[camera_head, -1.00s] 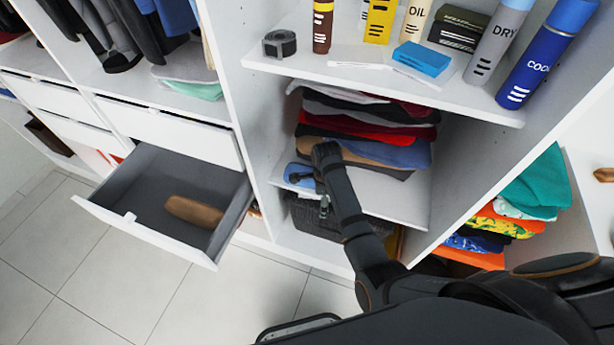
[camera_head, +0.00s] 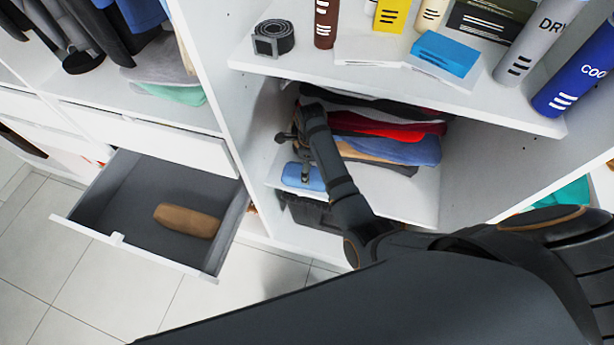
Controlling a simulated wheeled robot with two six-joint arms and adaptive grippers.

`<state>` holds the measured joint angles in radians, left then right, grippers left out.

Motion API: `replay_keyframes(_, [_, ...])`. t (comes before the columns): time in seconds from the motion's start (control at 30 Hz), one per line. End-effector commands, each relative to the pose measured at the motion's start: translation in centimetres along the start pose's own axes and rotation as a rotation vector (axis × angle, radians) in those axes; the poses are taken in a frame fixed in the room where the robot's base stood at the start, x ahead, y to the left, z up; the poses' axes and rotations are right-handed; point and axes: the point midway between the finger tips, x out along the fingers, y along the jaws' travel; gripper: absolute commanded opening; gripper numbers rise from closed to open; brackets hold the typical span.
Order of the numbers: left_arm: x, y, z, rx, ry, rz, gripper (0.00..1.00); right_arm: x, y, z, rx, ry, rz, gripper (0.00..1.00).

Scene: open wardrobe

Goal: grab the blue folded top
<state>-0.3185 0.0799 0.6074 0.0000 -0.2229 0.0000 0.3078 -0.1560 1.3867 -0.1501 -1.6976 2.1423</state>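The blue folded top (camera_head: 408,150) lies in a stack of folded clothes on the middle shelf, below a red garment (camera_head: 415,132) and above a tan one and a dark grey one. My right gripper (camera_head: 292,157) is at the left side of the stack, above the shelf's left part. Its two fingers look spread apart, with nothing seen between them. My forearm hides the left part of the stack. My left gripper is not in view.
A blue case (camera_head: 313,180) lies on the shelf under my gripper. An upper shelf (camera_head: 350,82) with a belt (camera_head: 273,38), boxes and bottles overhangs the stack. An open drawer (camera_head: 130,215) with a brown item (camera_head: 187,220) juts out at left.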

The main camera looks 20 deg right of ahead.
Motion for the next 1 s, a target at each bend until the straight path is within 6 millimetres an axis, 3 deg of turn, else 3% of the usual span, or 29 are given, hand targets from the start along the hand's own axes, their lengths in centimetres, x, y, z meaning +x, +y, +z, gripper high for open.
replay_keyframes(0.1, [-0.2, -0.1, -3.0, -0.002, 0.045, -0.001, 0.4, 0.5, 0.1, 0.0, 0.0, 0.0, 0.001, 1.0])
replay_keyframes(0.2, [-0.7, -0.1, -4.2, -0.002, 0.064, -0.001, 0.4, 2.0, 0.5, 0.0, -0.001, 0.002, 0.004, 1.0])
replay_keyframes(0.4, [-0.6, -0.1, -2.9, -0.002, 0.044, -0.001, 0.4, 4.9, 0.6, 0.1, -0.001, 0.0, 0.001, 1.0])
replay_keyframes(0.67, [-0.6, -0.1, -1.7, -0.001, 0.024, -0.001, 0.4, 5.2, 0.5, 0.1, -0.001, -0.001, -0.001, 0.99])
replay_keyframes(1.0, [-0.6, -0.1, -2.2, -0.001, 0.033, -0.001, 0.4, 5.2, 0.5, 0.1, -0.001, -0.001, 0.0, 0.52])
